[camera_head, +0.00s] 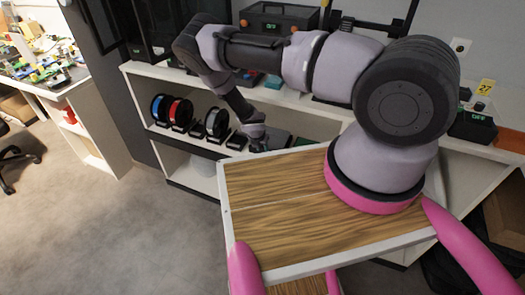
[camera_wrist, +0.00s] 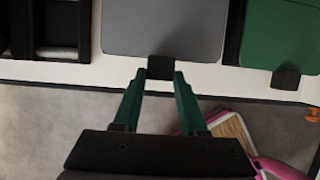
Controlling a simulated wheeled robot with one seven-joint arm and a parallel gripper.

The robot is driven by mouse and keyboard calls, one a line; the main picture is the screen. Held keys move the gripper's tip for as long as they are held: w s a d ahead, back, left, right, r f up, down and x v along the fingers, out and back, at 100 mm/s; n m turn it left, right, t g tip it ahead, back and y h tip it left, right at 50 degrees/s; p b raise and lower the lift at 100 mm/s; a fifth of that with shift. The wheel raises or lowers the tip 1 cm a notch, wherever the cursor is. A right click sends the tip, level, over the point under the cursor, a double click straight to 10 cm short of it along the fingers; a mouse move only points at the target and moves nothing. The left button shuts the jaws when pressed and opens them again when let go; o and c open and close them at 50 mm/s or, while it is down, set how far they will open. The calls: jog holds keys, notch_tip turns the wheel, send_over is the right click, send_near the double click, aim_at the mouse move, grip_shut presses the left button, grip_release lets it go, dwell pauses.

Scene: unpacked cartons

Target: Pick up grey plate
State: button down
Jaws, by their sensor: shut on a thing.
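The grey plate (camera_wrist: 165,28) lies flat on the white shelf in the wrist view, with a small black tab (camera_wrist: 160,67) on its near edge. My gripper (camera_wrist: 160,74) has its two green fingers on either side of this tab and is shut on it. In the head view my gripper (camera_head: 257,145) reaches down to the shelf beside the grey plate (camera_head: 273,138), which is partly hidden by my arm.
A green plate (camera_wrist: 282,35) with a black tab lies right of the grey one. Black holders stand to its left. Spools (camera_head: 181,112) stand on the same shelf in the head view. Another shelf board runs above. The floor (camera_head: 130,220) in front is clear.

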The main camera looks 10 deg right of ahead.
jog(key=shift+v, duration=1.05)
jog(key=s+a, duration=1)
jog(key=s, duration=0.4)
jog(key=shift+a, duration=0.15)
